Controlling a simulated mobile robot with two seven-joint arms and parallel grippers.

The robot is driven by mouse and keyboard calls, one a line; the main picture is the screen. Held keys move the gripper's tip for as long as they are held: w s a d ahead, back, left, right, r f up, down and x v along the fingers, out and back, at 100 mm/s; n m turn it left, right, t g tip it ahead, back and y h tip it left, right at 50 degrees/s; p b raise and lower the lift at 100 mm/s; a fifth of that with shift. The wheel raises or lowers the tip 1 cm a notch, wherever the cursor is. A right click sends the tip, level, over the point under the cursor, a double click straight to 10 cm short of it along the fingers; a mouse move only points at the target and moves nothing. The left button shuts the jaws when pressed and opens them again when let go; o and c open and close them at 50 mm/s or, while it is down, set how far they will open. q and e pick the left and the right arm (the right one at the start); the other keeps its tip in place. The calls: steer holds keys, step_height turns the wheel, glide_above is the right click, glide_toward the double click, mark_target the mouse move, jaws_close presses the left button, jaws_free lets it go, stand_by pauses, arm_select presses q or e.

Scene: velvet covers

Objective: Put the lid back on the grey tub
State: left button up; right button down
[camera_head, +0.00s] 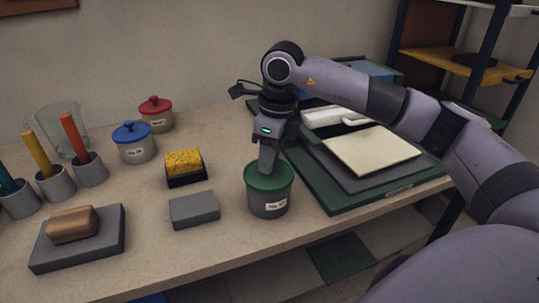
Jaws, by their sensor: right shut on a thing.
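The grey tub (269,204) stands upright on the table, with a white label on its front. A green lid (266,181) sits at the tub's top and appears level; I cannot tell whether it is fully seated. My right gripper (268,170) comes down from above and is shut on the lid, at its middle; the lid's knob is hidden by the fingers. My left gripper is not in view.
A grey block (195,210) lies left of the tub, with a yellow sponge (184,162) behind it. Pots with blue (132,131) and red (155,105) lids stand farther back. A green board (349,198) lies close on the right. The table's front edge is near the tub.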

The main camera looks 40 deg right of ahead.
steer(key=shift+f, duration=0.15)
stand_by(0.5)
steer(key=shift+c, duration=1.6)
jaws_free()
steer(key=shift+r+p, duration=2.55)
steer(key=shift+r, duration=1.05)
steer(key=shift+f, duration=0.1)
jaws_close()
